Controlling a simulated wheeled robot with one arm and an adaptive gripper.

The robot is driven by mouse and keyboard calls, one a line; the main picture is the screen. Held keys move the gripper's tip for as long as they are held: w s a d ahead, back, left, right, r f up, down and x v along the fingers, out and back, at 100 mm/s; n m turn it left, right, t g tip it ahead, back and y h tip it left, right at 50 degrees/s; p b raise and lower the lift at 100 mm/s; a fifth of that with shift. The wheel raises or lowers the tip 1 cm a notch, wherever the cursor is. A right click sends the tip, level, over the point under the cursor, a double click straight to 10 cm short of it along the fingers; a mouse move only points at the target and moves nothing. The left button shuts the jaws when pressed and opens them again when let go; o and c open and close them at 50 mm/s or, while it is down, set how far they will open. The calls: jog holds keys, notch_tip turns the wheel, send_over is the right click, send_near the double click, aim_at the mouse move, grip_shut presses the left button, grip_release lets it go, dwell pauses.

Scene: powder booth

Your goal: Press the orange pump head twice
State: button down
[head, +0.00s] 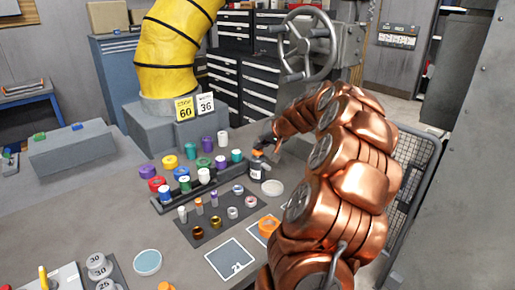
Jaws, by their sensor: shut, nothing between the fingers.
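The orange pump head (257,153) sits on top of a small dark bottle (256,173) with a pale label, on the grey bench right of the jars. My gripper (262,147) is shut and empty, right at the pump head and just above it. My copper-coloured arm reaches in from the right. The fingertips are small and dark here, so I cannot tell whether they touch the pump head or how far it is pressed down.
Several coloured jars (204,175) stand in a dark rack left of the bottle. Small vials and rings lie on a dark mat (221,229) in front. A pale round dish (273,188) is close to the bottle. An orange item (268,226) lies nearer me. A handwheel (307,45) stands behind.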

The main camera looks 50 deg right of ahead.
aim_at(259, 151)
jog(key=shift+r+p, duration=0.3)
jog(key=shift+r, duration=0.95)
notch_tip(259, 151, up, 5)
jog(key=shift+p, duration=0.65)
jog(key=shift+r, duration=0.15)
dwell(1.3)
notch_tip(259, 151, up, 4)
jog(key=p, duration=0.8)
